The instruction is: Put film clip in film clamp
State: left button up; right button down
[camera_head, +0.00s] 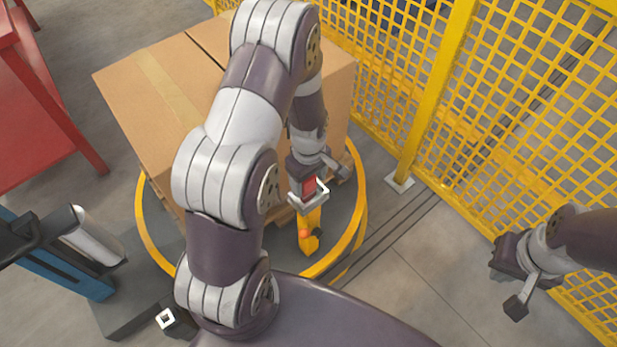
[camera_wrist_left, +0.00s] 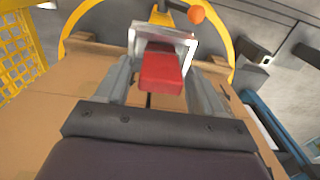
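The red film clip (camera_wrist_left: 161,72) sits at the mouth of the silver frame of the film clamp (camera_wrist_left: 162,36) in the left wrist view. In the head view the clip (camera_head: 309,187) shows as a small red patch by the clamp (camera_head: 311,199), above a yellow post. My left gripper (camera_wrist_left: 160,80) has one finger on each side of the clip, with narrow gaps visible. How deep the clip sits is hidden. My right gripper (camera_head: 502,262) hangs at the right, away from the clamp; its fingers are unclear.
Large cardboard boxes (camera_head: 160,95) stand behind the clamp inside a yellow ring (camera_head: 152,232). An orange ball (camera_wrist_left: 196,14) is near the post. Yellow mesh fencing (camera_head: 540,110) bounds the right. Floor (camera_head: 420,265) between is clear.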

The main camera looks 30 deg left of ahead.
pick_arm(q)
notch_tip(320, 180, up, 13)
jog(key=p, duration=0.3)
jog(key=s+d+r+m+t, duration=0.1)
jog(key=s+d+r+m, duration=0.3)
jog(key=s+m, duration=0.5)
jog(key=d+m, duration=0.1)
jog(key=m, duration=0.4)
jog(key=shift+d+r, duration=0.2)
jog(key=shift+r, duration=0.15)
